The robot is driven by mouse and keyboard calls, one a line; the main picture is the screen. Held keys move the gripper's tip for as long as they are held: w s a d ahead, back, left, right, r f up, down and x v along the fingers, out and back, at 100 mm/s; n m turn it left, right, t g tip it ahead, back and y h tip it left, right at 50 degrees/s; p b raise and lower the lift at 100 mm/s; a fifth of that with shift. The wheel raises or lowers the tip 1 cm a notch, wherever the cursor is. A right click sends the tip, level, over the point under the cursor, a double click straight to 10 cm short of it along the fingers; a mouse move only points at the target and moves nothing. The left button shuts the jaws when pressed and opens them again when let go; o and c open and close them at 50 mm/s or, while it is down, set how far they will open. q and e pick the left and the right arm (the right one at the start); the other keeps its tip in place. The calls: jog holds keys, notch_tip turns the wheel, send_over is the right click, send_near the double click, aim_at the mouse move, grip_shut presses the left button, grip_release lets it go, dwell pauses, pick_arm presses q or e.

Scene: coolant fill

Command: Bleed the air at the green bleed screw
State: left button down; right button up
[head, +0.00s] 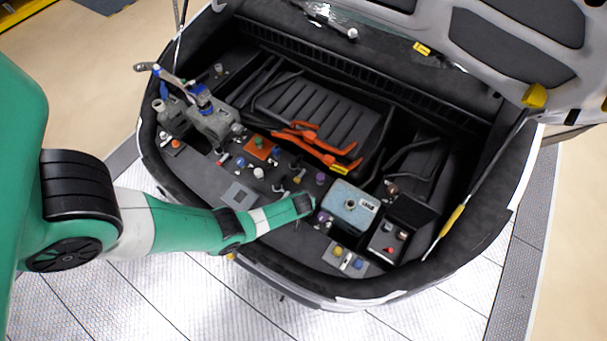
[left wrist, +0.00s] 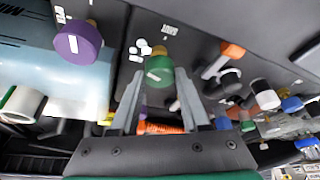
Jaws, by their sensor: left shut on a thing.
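The green bleed screw (left wrist: 159,71) shows in the left wrist view as a round green cap with a white mark on its face. It stands between the two grey fingers of my left gripper (left wrist: 159,80), which is shut on it. In the head view my left arm reaches in from the left, and its green wrist ends beside the light blue box (head: 350,206). There the wrist hides the screw and the fingertips. My right gripper is in neither view.
A purple cap (left wrist: 78,43) stands left of the screw in the left wrist view. An orange-and-black fitting (left wrist: 224,61) is to the right. In the head view, a black open box (head: 408,213), orange cables (head: 318,144) and several coloured caps crowd the bay.

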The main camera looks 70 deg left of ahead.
pick_arm(q)
jog(key=shift+n+g, duration=0.5)
jog(key=shift+n, duration=0.8)
jog(key=shift+c, duration=1.9)
grip_release()
